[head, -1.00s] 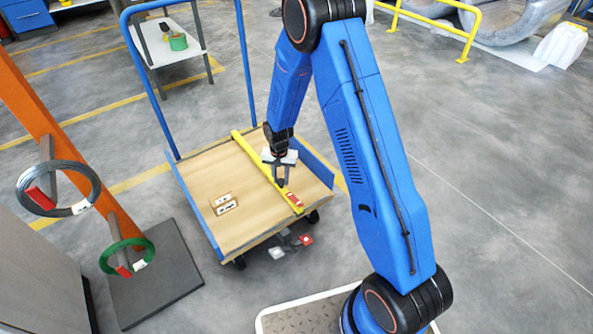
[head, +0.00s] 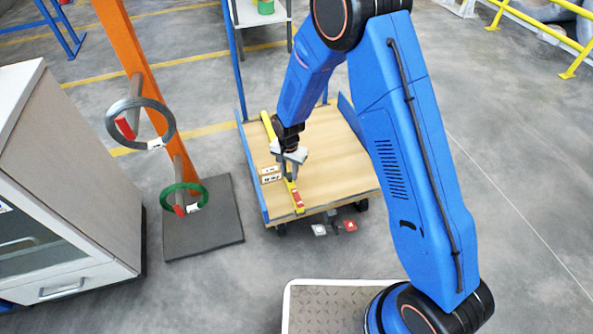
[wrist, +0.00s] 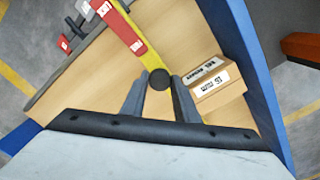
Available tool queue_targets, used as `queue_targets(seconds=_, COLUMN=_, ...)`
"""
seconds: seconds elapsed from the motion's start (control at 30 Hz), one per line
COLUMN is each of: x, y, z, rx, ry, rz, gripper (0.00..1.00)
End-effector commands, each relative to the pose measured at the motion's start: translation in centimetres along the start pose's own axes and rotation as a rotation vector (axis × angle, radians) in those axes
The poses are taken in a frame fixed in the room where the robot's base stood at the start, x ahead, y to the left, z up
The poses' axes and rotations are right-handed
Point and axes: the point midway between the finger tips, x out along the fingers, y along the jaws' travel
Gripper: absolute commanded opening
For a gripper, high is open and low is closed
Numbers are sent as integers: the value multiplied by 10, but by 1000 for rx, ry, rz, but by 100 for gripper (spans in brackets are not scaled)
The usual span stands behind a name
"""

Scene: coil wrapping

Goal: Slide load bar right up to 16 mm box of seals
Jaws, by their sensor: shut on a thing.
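The load bar (head: 295,193) is a long yellow bar with a red-and-white end, lying across the cart's wooden deck. It also shows in the wrist view (wrist: 122,28). My gripper (head: 289,177) is shut on the load bar; in the wrist view its fingers (wrist: 158,88) close around a dark round part there. The box of seals (head: 270,175) is a small brown box with white labels, left of the bar. In the wrist view the box (wrist: 214,84) is right beside my right finger, its 16 mm label upside down. I cannot tell if bar and box touch.
The cart deck (head: 345,160) is bare to the right of the bar. A blue side rail (head: 252,172) runs close beyond the box. An orange post (head: 133,50) with a grey coil (head: 111,118) and a green coil (head: 166,197) stands left of the cart.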

Motion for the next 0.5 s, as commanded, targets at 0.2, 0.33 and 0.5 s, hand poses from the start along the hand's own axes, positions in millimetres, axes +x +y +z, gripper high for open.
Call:
queue_targets(seconds=0.2, x=0, y=-1, z=1, rx=0, ry=-1, rz=1, gripper=0)
queue_targets(seconds=0.33, x=0, y=-1, z=1, rx=0, ry=-1, rz=1, gripper=0)
queue_targets(seconds=0.5, x=0, y=-1, z=1, rx=0, ry=0, rz=0, gripper=46)
